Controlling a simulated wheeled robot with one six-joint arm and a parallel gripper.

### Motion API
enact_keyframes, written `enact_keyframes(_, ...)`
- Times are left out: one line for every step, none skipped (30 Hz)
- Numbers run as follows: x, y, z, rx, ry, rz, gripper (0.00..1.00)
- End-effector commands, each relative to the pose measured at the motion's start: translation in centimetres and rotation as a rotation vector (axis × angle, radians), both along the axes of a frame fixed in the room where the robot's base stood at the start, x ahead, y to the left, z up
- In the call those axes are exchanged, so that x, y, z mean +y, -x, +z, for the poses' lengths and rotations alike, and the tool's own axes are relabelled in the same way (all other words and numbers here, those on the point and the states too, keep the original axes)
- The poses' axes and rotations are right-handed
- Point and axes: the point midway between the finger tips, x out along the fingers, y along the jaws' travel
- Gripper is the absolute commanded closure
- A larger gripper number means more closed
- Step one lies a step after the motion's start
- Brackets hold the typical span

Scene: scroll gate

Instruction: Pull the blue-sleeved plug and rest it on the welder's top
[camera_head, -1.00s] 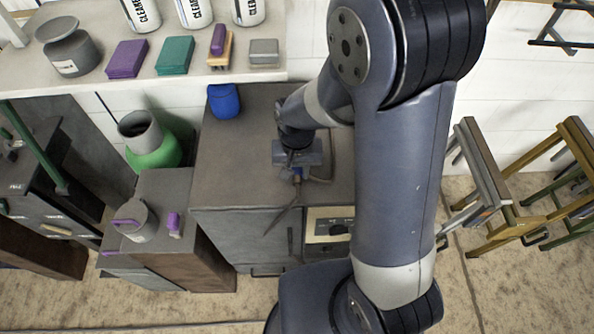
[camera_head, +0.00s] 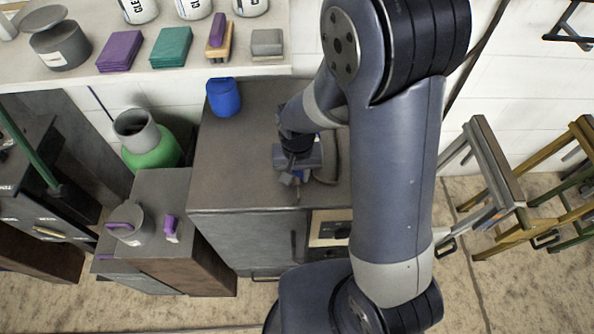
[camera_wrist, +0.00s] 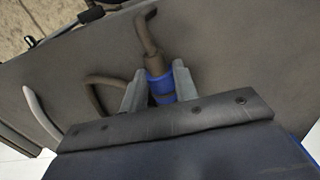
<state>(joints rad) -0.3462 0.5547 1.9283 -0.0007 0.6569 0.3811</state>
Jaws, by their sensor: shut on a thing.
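The blue-sleeved plug (camera_wrist: 159,84) sits between the two fingers of my gripper (camera_wrist: 158,92) in the wrist view, its cable bending up and away. My gripper is shut on it. In the head view my gripper (camera_head: 297,178) is over the front part of the grey cabinet top (camera_head: 240,150), which appears to be the welder's top. I cannot tell whether the plug touches the top. A cable loop (camera_wrist: 100,88) lies beside the plug.
A blue container (camera_head: 223,98) stands at the back left of the cabinet top. A lower cabinet (camera_head: 160,190) with a grey pot and purple-handled items is to the left. Sawhorses (camera_head: 500,190) stand to the right. The left part of the top is clear.

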Motion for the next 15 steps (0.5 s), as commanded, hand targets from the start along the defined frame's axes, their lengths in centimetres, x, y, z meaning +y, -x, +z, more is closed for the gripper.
enact_keyframes(0.00,-0.01,-0.38,0.000,0.000,0.000,1.00)
enact_keyframes(0.00,0.00,-0.45,0.000,0.000,0.000,1.00)
enact_keyframes(0.00,-0.01,-0.49,0.000,0.000,0.000,1.00)
enact_keyframes(0.00,-0.01,-0.50,0.000,0.000,0.000,1.00)
enact_keyframes(0.00,-0.01,-0.49,0.000,0.000,0.000,1.00)
enact_keyframes(0.00,-0.01,-0.47,0.000,0.000,0.000,1.00)
enact_keyframes(0.00,-0.01,-0.45,0.000,0.000,0.000,1.00)
enact_keyframes(0.00,-0.01,-0.44,0.000,0.000,0.000,1.00)
enact_keyframes(0.00,-0.01,-0.43,0.000,0.000,0.000,1.00)
enact_keyframes(0.00,-0.01,-0.43,0.000,0.000,0.000,1.00)
enact_keyframes(0.00,-0.01,-0.43,0.000,0.000,0.000,0.71)
enact_keyframes(0.00,-0.01,-0.43,0.000,0.000,0.000,0.68)
enact_keyframes(0.00,-0.01,-0.42,0.000,0.000,0.000,0.66)
enact_keyframes(0.00,-0.01,-0.42,0.000,0.000,0.000,0.63)
enact_keyframes(0.00,-0.01,-0.42,0.000,0.000,0.000,0.60)
